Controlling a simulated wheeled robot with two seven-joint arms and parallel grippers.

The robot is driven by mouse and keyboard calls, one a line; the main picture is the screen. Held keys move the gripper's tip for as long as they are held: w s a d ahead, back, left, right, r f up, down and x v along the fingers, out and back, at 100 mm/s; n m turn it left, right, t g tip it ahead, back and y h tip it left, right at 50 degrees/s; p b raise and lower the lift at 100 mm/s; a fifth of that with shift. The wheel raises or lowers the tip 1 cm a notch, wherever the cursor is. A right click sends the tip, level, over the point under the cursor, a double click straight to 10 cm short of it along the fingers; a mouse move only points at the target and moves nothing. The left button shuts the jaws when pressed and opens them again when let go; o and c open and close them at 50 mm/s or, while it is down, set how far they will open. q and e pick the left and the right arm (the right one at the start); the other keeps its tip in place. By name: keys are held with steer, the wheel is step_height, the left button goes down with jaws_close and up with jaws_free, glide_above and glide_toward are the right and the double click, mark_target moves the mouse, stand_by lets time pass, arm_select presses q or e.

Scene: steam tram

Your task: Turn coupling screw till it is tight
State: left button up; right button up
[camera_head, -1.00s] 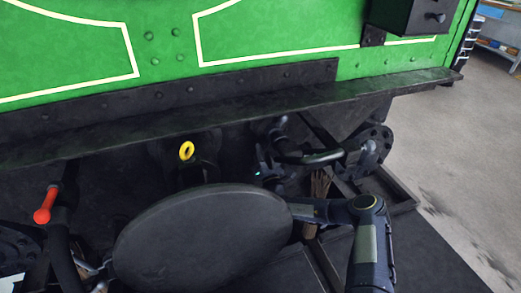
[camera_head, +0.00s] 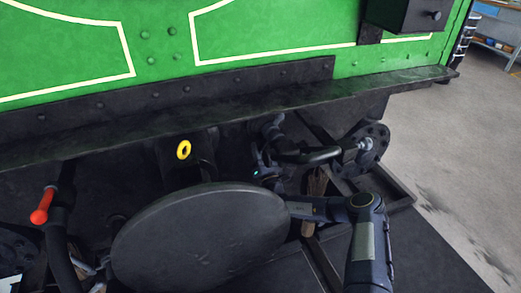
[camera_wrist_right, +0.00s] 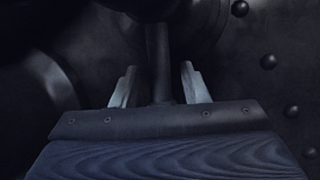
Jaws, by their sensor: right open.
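In the right wrist view, my right gripper (camera_wrist_right: 159,86) is open, its two pale fingers apart. A dark upright bar (camera_wrist_right: 158,48) stands in line with the gap between them, with space on both sides. It may be part of the coupling screw, but the picture is too dark to be sure. In the head view, my right arm reaches in from the right behind the big round buffer disc (camera_head: 200,243), which hides part of it. A yellow ring (camera_head: 184,150) sits on a dark fitting left of my right wrist. My left gripper is not in view.
The green tram body with its dark ledge (camera_head: 230,108) overhangs the coupling area. A curved pipe with a round flange (camera_head: 368,148) is on the right. Grey floor (camera_head: 450,150) is open at the right.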

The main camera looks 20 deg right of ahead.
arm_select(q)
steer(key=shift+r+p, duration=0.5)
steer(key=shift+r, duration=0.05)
arm_select(e)
steer(key=v, duration=0.7)
steer(key=shift+s, duration=0.35)
steer(key=shift+f, duration=0.1)
